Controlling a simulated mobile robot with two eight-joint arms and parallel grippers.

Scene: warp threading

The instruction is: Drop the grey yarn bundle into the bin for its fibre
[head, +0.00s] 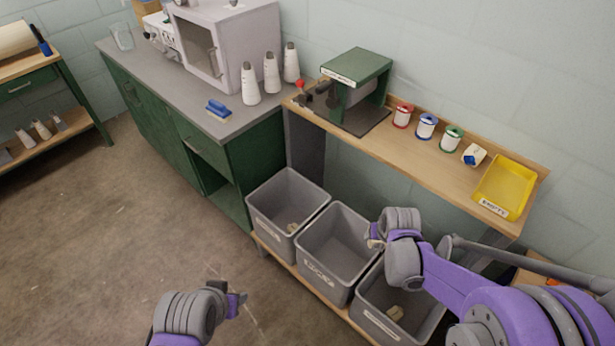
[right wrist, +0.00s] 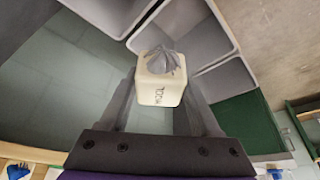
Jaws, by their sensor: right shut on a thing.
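The grey yarn bundle (right wrist: 162,58) is tied to a cream block (right wrist: 160,91) with dark lettering that seems to read WOOL, turned round. My right gripper (right wrist: 160,100) is shut on this block. In the head view my right gripper (head: 374,236) is above the right side of the middle bin (head: 325,268); the bundle is hidden there. The middle bin has a label on its front, hard to read, and looks empty inside. The left bin (head: 272,222) and right bin (head: 375,322) each hold a small cream item. My left gripper (head: 238,303) is low over the floor; its jaw opening is unclear.
The bins stand in a row on a low wooden shelf under a workbench (head: 400,150). The bench holds a green-topped device (head: 357,68), several spools and a yellow tray (head: 505,187). A green cabinet (head: 255,160) adjoins the left bin. The floor at left is clear.

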